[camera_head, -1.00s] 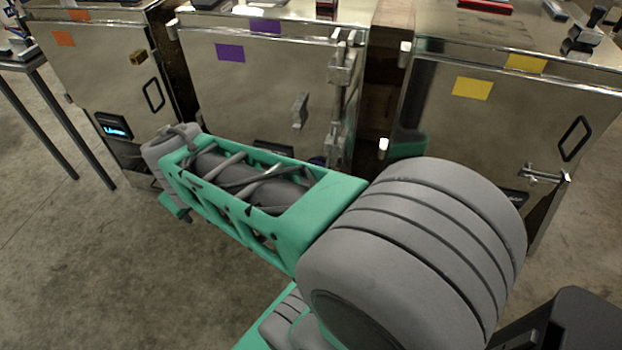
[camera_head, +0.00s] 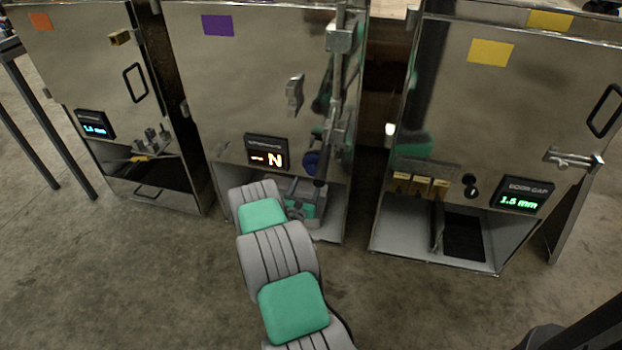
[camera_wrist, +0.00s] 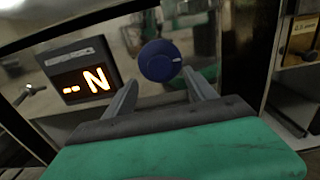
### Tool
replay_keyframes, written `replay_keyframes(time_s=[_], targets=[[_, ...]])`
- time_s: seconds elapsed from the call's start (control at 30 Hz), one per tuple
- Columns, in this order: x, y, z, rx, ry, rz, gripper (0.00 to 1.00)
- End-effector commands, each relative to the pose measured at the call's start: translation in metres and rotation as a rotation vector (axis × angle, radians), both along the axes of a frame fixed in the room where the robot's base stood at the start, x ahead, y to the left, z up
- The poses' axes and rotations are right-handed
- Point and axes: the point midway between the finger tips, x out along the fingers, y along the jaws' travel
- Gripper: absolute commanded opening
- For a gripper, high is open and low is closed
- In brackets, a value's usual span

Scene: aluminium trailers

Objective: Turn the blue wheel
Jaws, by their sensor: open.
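The blue wheel (camera_wrist: 159,60) is a round knob on the front of the middle cabinet, seen just beyond my fingertips in the wrist view. In the head view the blue wheel (camera_head: 311,162) is small, low on the cabinet beside the vertical rod. My gripper (camera_wrist: 158,84) is open, with one finger to the lower left and one to the lower right of the wheel. I cannot tell whether a finger touches it. In the head view my gripper (camera_head: 306,190) is low in front of the middle cabinet, partly hidden by my arm.
A display (camera_head: 267,152) reading "-- N" is left of the wheel. The middle cabinet (camera_head: 255,80) has a purple tag and a long vertical rod (camera_head: 333,95). An orange-tagged cabinet (camera_head: 80,65) stands left, a yellow-tagged cabinet (camera_head: 490,110) right. Floor (camera_head: 150,270) in front is clear.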

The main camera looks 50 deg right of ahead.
Motion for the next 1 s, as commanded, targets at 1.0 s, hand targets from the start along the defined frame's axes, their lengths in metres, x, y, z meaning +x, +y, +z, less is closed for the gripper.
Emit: replay_keyframes(time_s=[1.0], targets=[[0.025, -0.057, 0.001, 0.004, -0.005, -0.001, 0.34]])
